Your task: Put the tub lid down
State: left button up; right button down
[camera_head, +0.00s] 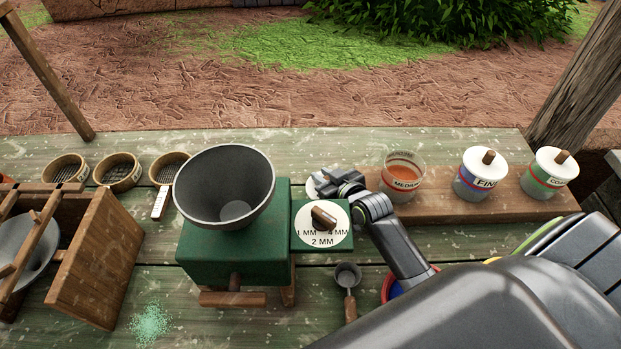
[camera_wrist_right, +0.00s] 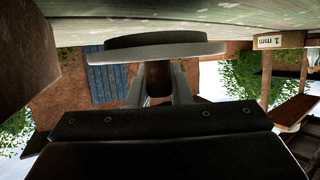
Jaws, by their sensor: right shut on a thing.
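The tub lid (camera_head: 312,187) is a pale disc, mostly hidden behind my right gripper (camera_head: 338,184) in the head view. In the right wrist view my right gripper (camera_wrist_right: 160,88) is shut on the lid's knob. The lid (camera_wrist_right: 155,50) shows edge-on there, close to the table's surface; I cannot tell whether it touches. The MEDIUM tub (camera_head: 403,178) stands open with orange material inside, to the right of the gripper. My left gripper is not in view.
Lidded FINE (camera_head: 481,175) and COARSE (camera_head: 550,173) tubs stand at right on a wooden board (camera_head: 450,208). A green mill (camera_head: 235,250) with a grey hopper (camera_head: 225,186) and a dial (camera_head: 322,222) stands left of the gripper. A small scoop (camera_head: 348,280) lies in front.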

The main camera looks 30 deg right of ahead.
aim_at(309, 182)
jog(key=a, duration=0.1)
jog(key=w+a, duration=0.1)
jog(key=a+p, duration=0.1)
jog(key=shift+w+a+f, duration=0.1)
jog(key=shift+w+f, duration=0.15)
jog(key=shift+w, duration=0.05)
jog(key=shift+f, duration=0.3)
jog(key=shift+f, duration=0.1)
jog(key=shift+f+b, duration=0.3)
jog(key=shift+f, duration=0.05)
jog(key=shift+s+f, duration=0.1)
jog(key=shift+s, duration=0.05)
